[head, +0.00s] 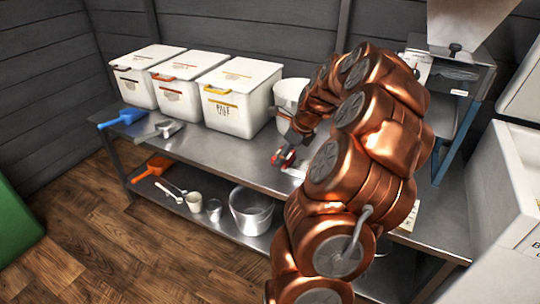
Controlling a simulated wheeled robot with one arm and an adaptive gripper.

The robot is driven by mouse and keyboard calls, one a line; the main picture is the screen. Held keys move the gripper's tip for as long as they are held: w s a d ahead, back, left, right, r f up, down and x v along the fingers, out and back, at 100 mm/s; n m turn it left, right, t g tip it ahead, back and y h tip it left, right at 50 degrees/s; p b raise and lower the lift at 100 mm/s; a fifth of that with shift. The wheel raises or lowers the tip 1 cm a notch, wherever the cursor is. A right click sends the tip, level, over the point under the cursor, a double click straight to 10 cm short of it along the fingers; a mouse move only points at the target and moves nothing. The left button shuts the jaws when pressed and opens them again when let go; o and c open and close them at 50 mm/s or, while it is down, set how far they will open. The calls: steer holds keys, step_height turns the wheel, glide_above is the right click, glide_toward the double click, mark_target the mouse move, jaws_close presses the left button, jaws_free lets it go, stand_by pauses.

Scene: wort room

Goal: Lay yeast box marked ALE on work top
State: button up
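No box that I can read as marked ALE shows in the head view. My gripper (284,158) is low over the steel work top (238,160), in front of a white bucket. A small red piece shows at its tip; I cannot tell whether it is part of the gripper or something held. A pale flat piece lies or hangs just right of the tip, too small to identify. My copper arm hides the middle and right of the work top. A pale card or box with dark marks (409,216) shows partly behind the arm at the right; its marking is not readable.
Three white lidded bins, the nearest marked PALE (235,112), and a white bucket (290,92) line the back. A blue scoop (124,117) and metal scoop (160,130) lie left. A lower shelf holds a steel pot (250,212). A hopper mill (458,70) stands right.

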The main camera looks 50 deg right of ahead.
steer(key=b, duration=0.1)
glide_above(267, 160)
steer(key=s, duration=0.2)
steer(key=shift+w+d+f, duration=0.2)
steer(key=shift+f, duration=0.15)
steer(key=shift+f+b, duration=0.65)
steer(key=shift+f, duration=1.05)
steer(key=shift+f, duration=0.1)
steer(key=o, duration=1)
